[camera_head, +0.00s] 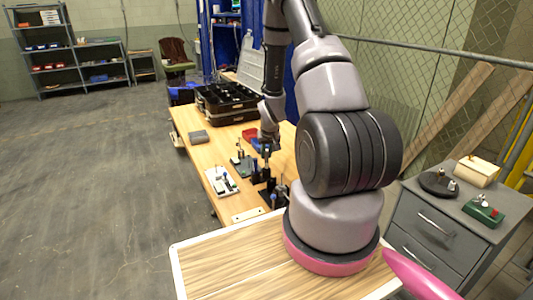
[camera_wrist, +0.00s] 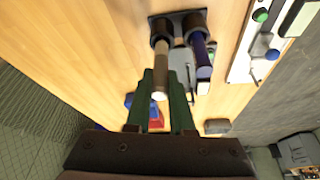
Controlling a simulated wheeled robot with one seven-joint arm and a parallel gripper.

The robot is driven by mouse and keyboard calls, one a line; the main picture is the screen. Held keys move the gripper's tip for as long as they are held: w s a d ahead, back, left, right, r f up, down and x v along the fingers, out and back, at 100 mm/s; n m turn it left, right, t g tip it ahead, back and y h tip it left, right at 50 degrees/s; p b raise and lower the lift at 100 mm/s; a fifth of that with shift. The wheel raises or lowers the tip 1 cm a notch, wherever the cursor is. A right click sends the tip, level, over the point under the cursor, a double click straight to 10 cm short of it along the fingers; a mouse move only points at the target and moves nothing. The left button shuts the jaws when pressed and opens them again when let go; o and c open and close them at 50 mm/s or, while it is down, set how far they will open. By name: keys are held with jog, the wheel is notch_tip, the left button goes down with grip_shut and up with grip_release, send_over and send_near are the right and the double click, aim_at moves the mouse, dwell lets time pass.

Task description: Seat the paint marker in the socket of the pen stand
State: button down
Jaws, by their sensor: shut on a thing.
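In the wrist view, my gripper (camera_wrist: 160,82) is shut on a tan, pale-ended marker (camera_wrist: 160,68), which I take to be the paint marker. Its far end lines up with the left socket of the black pen stand (camera_wrist: 180,17). I cannot tell whether that end is inside the socket or just above it. A dark blue pen with a white end (camera_wrist: 200,55) stands in the right socket, apart from my fingers. In the head view, my gripper (camera_head: 266,150) is over the workbench near the dark stand (camera_head: 270,194), and the marker is too small to make out.
A red bin (camera_head: 250,134), a grey block (camera_head: 198,136) and an open black case (camera_head: 228,103) are farther back. A grey drawer cabinet (camera_head: 440,225) stands at right.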

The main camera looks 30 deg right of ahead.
jog(key=shift+f, duration=0.45)
jog(key=shift+f, duration=0.3)
jog(key=shift+f, duration=0.4)
jog(key=shift+f, duration=0.2)
dwell(0.5)
jog(key=c, duration=0.7)
grip_release()
jog(key=shift+r, duration=0.1)
